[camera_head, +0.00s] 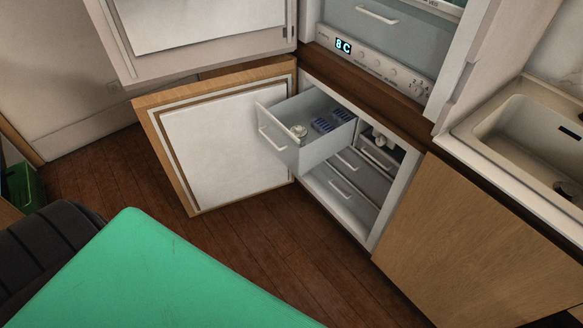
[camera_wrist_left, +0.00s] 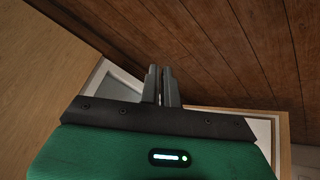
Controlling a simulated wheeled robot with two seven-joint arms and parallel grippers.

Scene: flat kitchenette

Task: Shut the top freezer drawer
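The top freezer drawer (camera_head: 283,145) is a pale grey bin with a white handle (camera_head: 271,138). It is pulled well out of the lower compartment in the head view, with a few small blue packs (camera_head: 333,121) and a light item inside. My left gripper (camera_wrist_left: 162,72) shows only in the left wrist view. Its two grey fingers lie close together with nothing visible between them. No contact with the drawer shows, and I cannot make out the drawer in that view. My right gripper is not in view.
The freezer door (camera_head: 222,143) stands wide open to the left of the drawer. Lower drawers (camera_head: 345,190) sit inside the compartment. The fridge above is open. A wooden cabinet front (camera_head: 478,245) and a sink (camera_head: 530,140) are at right. Wooden floor (camera_head: 290,265) is clear before the freezer.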

